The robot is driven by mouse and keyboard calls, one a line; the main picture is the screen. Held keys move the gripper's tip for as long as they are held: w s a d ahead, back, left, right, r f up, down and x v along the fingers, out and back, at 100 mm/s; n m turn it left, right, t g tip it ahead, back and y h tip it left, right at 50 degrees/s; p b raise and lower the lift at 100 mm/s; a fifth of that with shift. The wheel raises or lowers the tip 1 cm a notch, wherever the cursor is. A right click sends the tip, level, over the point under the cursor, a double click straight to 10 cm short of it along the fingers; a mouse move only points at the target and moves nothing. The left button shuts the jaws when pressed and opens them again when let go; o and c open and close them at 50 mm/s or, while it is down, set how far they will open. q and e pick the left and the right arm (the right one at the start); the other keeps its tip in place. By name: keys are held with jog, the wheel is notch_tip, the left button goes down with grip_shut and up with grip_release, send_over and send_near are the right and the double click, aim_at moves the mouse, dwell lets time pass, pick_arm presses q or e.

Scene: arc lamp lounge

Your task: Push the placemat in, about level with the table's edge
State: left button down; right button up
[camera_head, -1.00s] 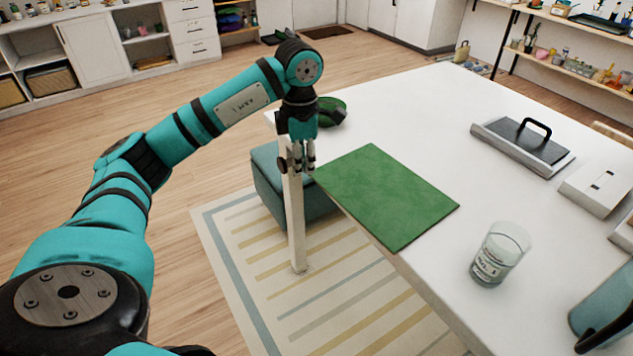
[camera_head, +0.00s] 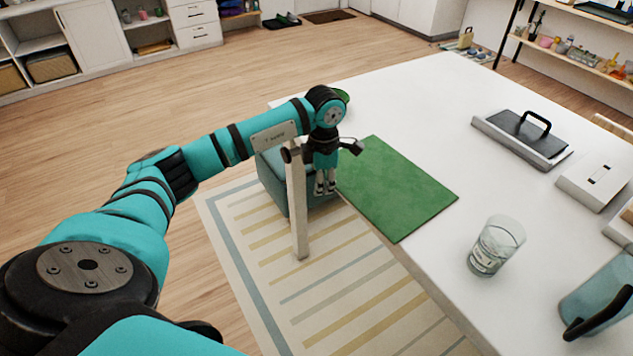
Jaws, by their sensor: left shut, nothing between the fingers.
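The green placemat (camera_head: 400,190) lies flat on the white table (camera_head: 425,110). Its near-left edge runs along the table's left edge and appears to stick out slightly past it. My left gripper (camera_head: 325,190) points down, shut and empty, at the placemat's left corner, just outside the table's edge. It hides part of that corner, and I cannot tell whether it touches the mat. My right gripper is not in view.
A glass jar (camera_head: 496,246) stands right of the placemat, with a blue pitcher (camera_head: 598,300) nearer. A teal ottoman (camera_head: 272,178) stands below the table edge.

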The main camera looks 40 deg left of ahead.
pick_arm(q)
jog(key=shift+w+d+b, duration=0.6)
jog(key=shift+w+d, duration=0.25)
jog(key=shift+w, duration=0.3)
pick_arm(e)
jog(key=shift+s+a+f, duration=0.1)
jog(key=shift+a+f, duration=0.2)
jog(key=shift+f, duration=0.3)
